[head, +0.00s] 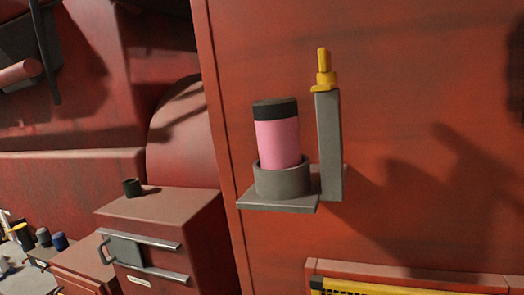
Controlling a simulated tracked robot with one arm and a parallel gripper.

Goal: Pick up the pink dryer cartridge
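The pink dryer cartridge (277,140) is a pink cylinder with a black top. It stands nearly upright in a grey round cup (282,181), which hides its lower end. The cup sits on a small grey shelf (290,205) against a red wall panel. My gripper is not in view, and nothing touches the visible part of the cartridge.
A grey upright post (329,145) with a yellow knob (323,68) stands close to the cartridge's right. A red cabinet (160,235) with a small dark cup (132,187) on top is at lower left. Yellow mesh (400,289) shows below. Space above the cartridge looks clear.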

